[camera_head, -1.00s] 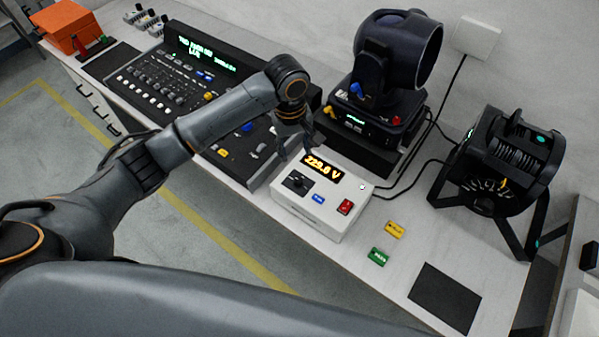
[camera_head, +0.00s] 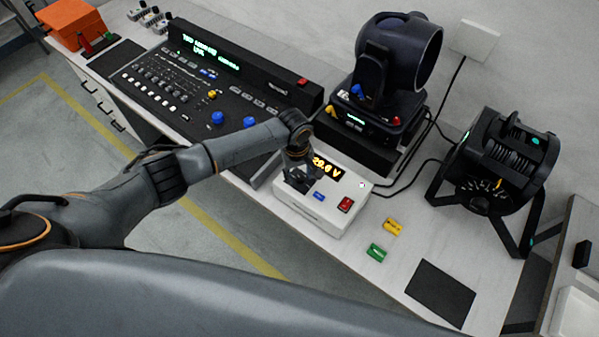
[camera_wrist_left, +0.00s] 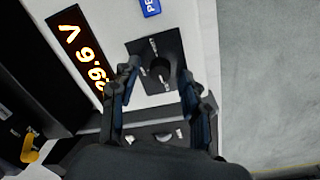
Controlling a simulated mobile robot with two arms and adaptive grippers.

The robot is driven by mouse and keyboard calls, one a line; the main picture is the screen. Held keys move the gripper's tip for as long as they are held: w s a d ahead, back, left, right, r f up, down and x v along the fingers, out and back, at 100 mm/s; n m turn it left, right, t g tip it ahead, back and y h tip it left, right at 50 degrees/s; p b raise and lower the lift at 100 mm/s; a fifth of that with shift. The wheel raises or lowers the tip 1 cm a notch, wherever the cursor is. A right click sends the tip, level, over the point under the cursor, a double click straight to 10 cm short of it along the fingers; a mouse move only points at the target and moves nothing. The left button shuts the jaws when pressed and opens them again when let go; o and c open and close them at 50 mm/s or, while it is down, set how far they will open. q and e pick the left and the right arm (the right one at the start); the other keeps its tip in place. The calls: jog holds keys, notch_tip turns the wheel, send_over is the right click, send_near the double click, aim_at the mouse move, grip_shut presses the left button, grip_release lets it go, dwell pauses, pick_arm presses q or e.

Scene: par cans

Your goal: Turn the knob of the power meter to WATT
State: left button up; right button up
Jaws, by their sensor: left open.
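The power meter (camera_head: 322,214) is a white box on the bench with an orange lit display (camera_head: 327,167) that ends in V, a blue button (camera_head: 319,196) and a red switch (camera_head: 345,204). Its black knob (camera_wrist_left: 160,70) sits on a dark square plate with small white labels, too small to read. My left gripper (camera_head: 298,183) is over the knob and hides it in the head view. In the left wrist view my left gripper (camera_wrist_left: 157,92) is open, with one finger on each side of the knob and a gap to it. My right gripper is not in view.
A mixing console (camera_head: 215,75) lies to the left of the meter and a moving-head light (camera_head: 392,70) stands behind it. A black par can (camera_head: 500,165) stands at the right. Yellow (camera_head: 393,226) and green (camera_head: 376,252) blocks lie right of the meter.

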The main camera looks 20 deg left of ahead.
pick_arm(q)
jog(key=shift+f, duration=0.1)
grip_shut()
